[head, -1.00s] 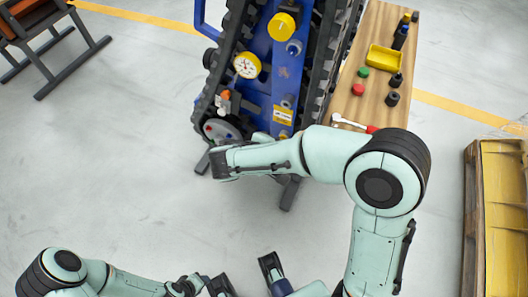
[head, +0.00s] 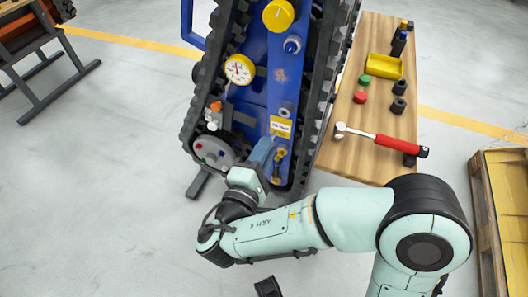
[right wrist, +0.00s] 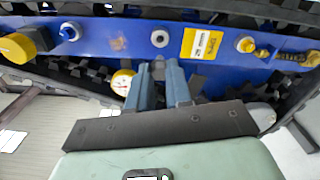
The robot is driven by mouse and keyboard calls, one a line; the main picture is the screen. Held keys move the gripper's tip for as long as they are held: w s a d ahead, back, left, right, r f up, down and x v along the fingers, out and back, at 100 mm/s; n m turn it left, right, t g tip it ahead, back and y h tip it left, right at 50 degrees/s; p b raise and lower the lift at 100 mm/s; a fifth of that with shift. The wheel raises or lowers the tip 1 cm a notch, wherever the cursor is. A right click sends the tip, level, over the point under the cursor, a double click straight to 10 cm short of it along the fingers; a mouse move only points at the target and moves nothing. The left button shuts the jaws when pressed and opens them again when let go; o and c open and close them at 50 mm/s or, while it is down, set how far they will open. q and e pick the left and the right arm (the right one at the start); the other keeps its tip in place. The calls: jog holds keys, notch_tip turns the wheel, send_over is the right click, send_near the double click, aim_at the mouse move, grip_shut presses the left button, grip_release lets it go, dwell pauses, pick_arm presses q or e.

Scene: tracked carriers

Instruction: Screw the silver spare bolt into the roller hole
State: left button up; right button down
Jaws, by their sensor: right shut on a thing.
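The blue tracked carrier (head: 260,95) stands ahead, tipped upright. In the right wrist view a silver ring with a dark centre (right wrist: 160,38), looking like the roller hole, sits left of the yellow label; it also shows in the head view (head: 286,108). My right gripper (right wrist: 158,66) is shut on a small grey piece, apparently the silver spare bolt (right wrist: 158,71), mostly hidden between the fingers. In the right wrist picture the fingertips lie just below the ring; I cannot tell whether the bolt touches it. In the head view the right gripper (head: 262,150) is beside the carrier's lower part. My left gripper is not recognisable.
Other silver fittings (right wrist: 247,44) and a yellow-handled part (right wrist: 262,52) sit right of the label. A gauge (head: 239,70) and yellow knob (head: 278,15) stick out.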

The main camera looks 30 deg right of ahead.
aim_at(274, 135)
jog(key=shift+x, duration=2.75)
jog(key=shift+b+x, duration=0.45)
jog(key=shift+x, duration=1.45)
jog(key=c, duration=1)
grip_release()
jog(key=shift+d, duration=0.1)
jog(key=shift+o, duration=0.2)
